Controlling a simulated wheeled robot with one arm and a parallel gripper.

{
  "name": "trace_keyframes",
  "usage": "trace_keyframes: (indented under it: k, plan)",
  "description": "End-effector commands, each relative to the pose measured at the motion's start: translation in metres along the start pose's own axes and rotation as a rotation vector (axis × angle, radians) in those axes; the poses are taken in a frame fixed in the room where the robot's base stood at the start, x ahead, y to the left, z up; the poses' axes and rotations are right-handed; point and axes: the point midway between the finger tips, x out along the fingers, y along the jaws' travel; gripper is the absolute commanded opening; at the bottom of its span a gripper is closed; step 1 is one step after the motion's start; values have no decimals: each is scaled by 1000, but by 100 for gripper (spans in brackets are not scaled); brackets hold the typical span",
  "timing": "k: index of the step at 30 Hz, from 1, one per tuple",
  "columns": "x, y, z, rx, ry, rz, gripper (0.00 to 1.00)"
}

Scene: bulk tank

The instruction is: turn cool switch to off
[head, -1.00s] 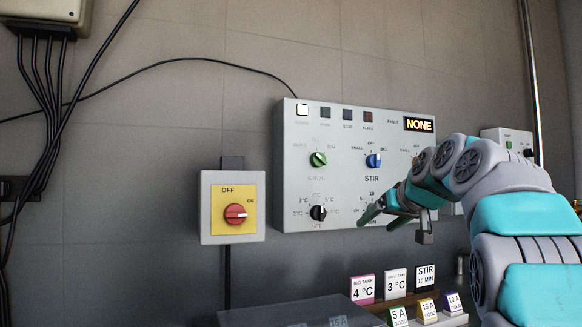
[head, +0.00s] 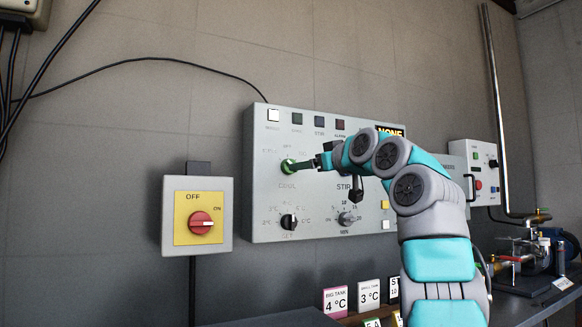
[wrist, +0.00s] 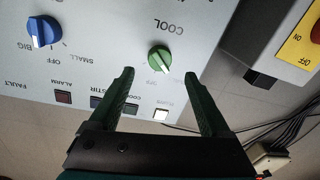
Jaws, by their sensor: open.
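The cool switch is a green knob (head: 288,167) at the upper left of the grey control panel (head: 262,215). It also shows in the wrist view (wrist: 159,59), where the picture is upside down and COOL is printed beside it. A pale line marks the knob, but its exact setting is hard to read. My gripper (head: 302,166) is at the knob in the head view and partly hides its surroundings. In the wrist view my gripper (wrist: 160,74) is open, with the knob in line with the gap, around or just beyond the fingertips. I cannot tell whether they touch it.
A blue knob (wrist: 43,31) sits beside the cool switch. A black knob (head: 289,222) and a grey knob (head: 346,219) are below on the panel. A red rotary switch (head: 201,222) on a yellow plate is left. Labelled cards (head: 335,301) stand below.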

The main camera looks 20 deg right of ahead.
Motion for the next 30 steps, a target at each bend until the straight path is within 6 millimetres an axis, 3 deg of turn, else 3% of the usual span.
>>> trace_keyframes:
  k: [12, 21, 30]
  plan:
    - [59, 1, -3, 3, -2, 1, 81]
    - [65, 0, 0, 1, 0, 1, 81]
    - [65, 0, 0, 1, -1, 1, 50]
